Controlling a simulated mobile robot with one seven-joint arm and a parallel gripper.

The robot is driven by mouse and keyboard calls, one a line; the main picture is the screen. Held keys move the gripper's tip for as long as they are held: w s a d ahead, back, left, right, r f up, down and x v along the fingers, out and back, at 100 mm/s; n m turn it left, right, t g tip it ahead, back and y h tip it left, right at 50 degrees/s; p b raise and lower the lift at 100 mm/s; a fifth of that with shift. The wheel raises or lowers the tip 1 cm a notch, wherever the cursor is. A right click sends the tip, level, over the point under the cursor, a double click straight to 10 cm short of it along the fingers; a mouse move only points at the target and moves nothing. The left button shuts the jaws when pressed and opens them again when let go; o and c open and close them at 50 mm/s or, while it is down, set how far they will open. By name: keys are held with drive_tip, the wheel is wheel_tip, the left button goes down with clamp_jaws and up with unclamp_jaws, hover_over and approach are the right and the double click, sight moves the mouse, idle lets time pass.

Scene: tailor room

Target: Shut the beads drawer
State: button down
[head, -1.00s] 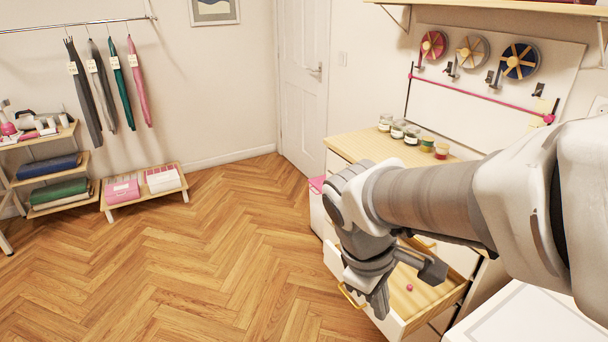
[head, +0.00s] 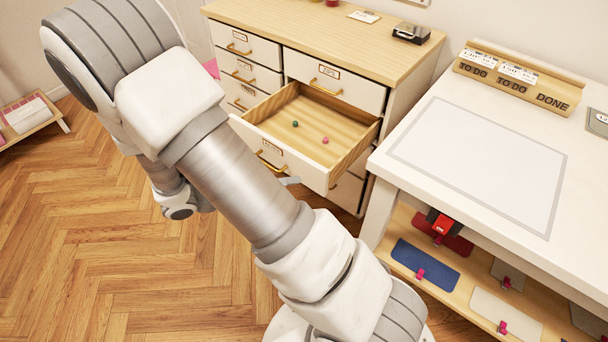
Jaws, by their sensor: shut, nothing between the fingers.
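The beads drawer (head: 351,172) is pulled well out of the white chest, below the top drawer of its right column. A green bead (head: 295,124) and a pink bead (head: 326,141) lie apart on its bare wooden floor. Its white front has a gold handle and a small label too small to read. My arm crosses the view in front of the drawer's left side. A small grey part of my gripper (head: 290,181) shows past my arm, by the drawer's front. The rest of the gripper, fingers included, is hidden; it is shut and empty. I cannot tell whether it touches the drawer.
The chest's other visible drawers, such as the one above (head: 330,84), are shut. A white table (head: 470,165) stands close on the right, with a TO DO/DONE rack (head: 520,82) on top and a shelf (head: 400,268) of fabric pieces below. Open wooden floor lies left.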

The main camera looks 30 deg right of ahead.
sight(316, 169)
drive_tip(key=w+a+f+n+t+h+b, duration=0.1)
drive_tip(key=w+f+n+t+b, duration=0.1)
drive_tip(key=f+n+t, duration=0.35)
drive_tip(key=w+a+f+n+t+h+b, duration=0.1)
drive_tip(key=w+f+n+t+b, duration=0.15)
drive_tip(key=f+n, duration=0.55)
drive_tip(key=shift+m+g, duration=0.35)
drive_tip(key=shift+g, duration=0.15)
drive_tip(key=b+x, duration=0.1)
drive_tip(key=x, duration=0.3)
drive_tip(key=b+x, duration=0.1)
drive_tip(key=x, duration=0.3)
drive_tip(key=b+x, duration=0.1)
drive_tip(key=x, duration=0.4)
drive_tip(key=shift+s+d+f+b, duration=0.1)
drive_tip(key=shift+s+b, duration=0.2)
drive_tip(key=shift+b, duration=0.05)
drive_tip(key=shift+w+d, duration=0.15)
drive_tip(key=shift+d, duration=0.1)
drive_tip(key=shift+w+d, duration=0.15)
drive_tip(key=shift+d, duration=0.3)
drive_tip(key=x, duration=0.9)
drive_tip(key=p+x, duration=0.1)
drive_tip(key=x, duration=0.8)
drive_tip(key=r+x, duration=0.1)
drive_tip(key=x, duration=0.8)
drive_tip(key=shift+d, duration=0.25)
drive_tip(key=shift+w+d+r, duration=0.15)
drive_tip(key=shift+d, duration=0.3)
drive_tip(key=shift+r, duration=0.1)
